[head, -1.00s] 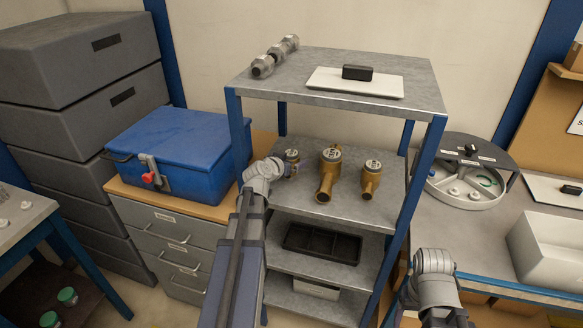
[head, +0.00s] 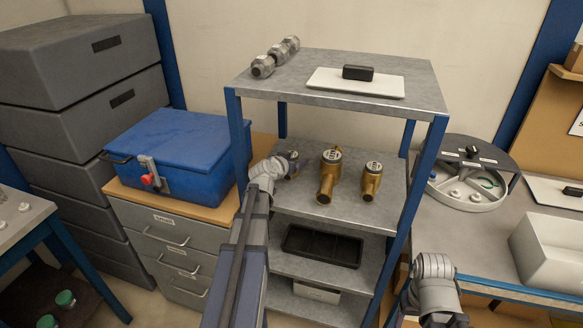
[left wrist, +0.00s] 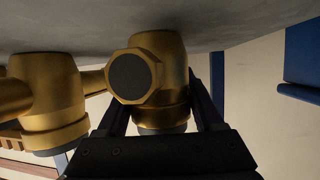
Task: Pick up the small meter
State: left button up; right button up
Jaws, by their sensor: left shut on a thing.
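Three brass meters stand on the middle shelf (head: 345,212) of the rack. The left meter (head: 293,157) is partly hidden behind my left wrist in the head view. The middle meter (head: 330,172) is the biggest; the right meter (head: 371,179) is smaller. In the left wrist view my left gripper (left wrist: 158,102) is shut on the left meter (left wrist: 165,50), one finger on each side of its body. This meter appears upright at the shelf surface; I cannot tell whether it touches it. My right arm shows at the lower right, its fingers out of sight.
In the left wrist view another brass meter (left wrist: 52,100) is close beside the held one. Blue rack posts (head: 400,205) flank the shelf, and the top shelf (head: 300,92) is above. A black tray (head: 322,244) lies on the shelf below. A blue toolbox (head: 180,150) stands left.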

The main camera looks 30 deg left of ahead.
pick_arm(q)
grip_shut()
jog(key=shift+r, duration=0.1)
dwell(0.3)
notch_tip(320, 180, up, 10)
jog(key=p, duration=1)
